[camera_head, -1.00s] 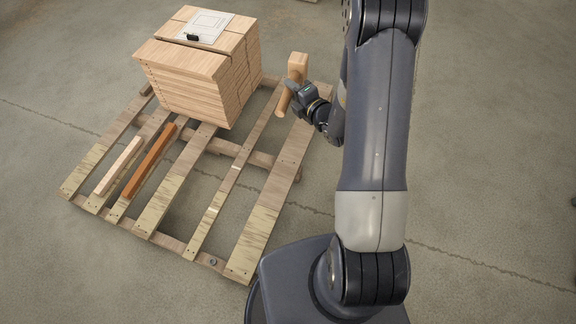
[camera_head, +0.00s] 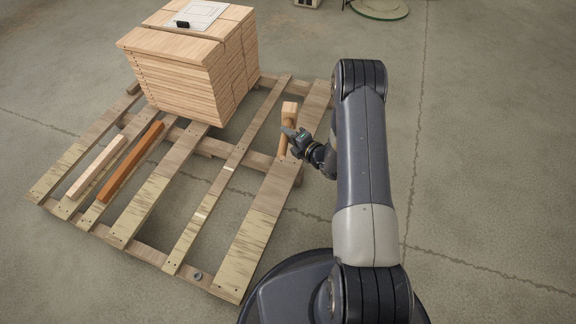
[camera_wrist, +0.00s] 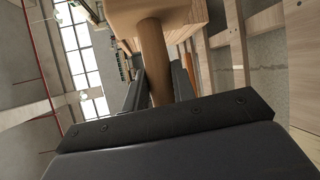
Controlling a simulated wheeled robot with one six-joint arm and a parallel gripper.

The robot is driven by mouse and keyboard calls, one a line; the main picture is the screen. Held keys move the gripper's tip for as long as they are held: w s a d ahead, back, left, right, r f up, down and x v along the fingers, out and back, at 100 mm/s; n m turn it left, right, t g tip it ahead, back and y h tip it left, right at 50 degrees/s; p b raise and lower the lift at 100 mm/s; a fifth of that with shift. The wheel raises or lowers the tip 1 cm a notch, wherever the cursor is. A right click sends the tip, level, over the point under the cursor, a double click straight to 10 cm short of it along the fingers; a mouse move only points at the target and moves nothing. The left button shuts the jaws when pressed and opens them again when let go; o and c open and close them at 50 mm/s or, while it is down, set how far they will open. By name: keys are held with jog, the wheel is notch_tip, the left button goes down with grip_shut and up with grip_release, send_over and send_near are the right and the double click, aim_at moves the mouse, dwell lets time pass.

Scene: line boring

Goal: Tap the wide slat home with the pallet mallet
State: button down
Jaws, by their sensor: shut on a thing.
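The wooden pallet mallet (camera_head: 289,109) has a pale block head and a round handle. My gripper (camera_head: 289,132) is shut on its handle and holds it head up over the right side of the pallet. In the wrist view the handle (camera_wrist: 154,60) stands between the fingers, with the head (camera_wrist: 180,14) beyond them. The rightmost wide slat (camera_head: 247,237) is brown at its far part and pale near the front. Another wide slat (camera_head: 143,212) lies further left. I cannot tell whether either slat sits proud. The mallet looks clear of the slats.
A strapped stack of boards (camera_head: 180,75) with a clipboard (camera_head: 198,16) stands on the back of the pallet. A pale strip (camera_head: 97,166) and an orange-brown strip (camera_head: 131,162) lie at left. A small metal ring (camera_head: 197,276) is at the front. Floor to the right is clear.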

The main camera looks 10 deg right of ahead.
notch_tip(320, 180, down, 12)
jog(key=b, duration=0.5)
jog(key=shift+w+n+y, duration=0.15)
jog(key=shift+n+y, duration=0.15)
jog(key=shift+y, duration=0.1)
jog(key=shift+a+b, duration=0.1)
jog(key=shift+b, duration=0.3)
notch_tip(320, 180, down, 7)
jog(key=b, duration=0.5)
jog(key=shift+b, duration=0.3)
jog(key=shift+r, duration=0.15)
notch_tip(320, 180, up, 4)
jog(key=shift+f+p, duration=0.25)
jog(key=shift+p, duration=0.75)
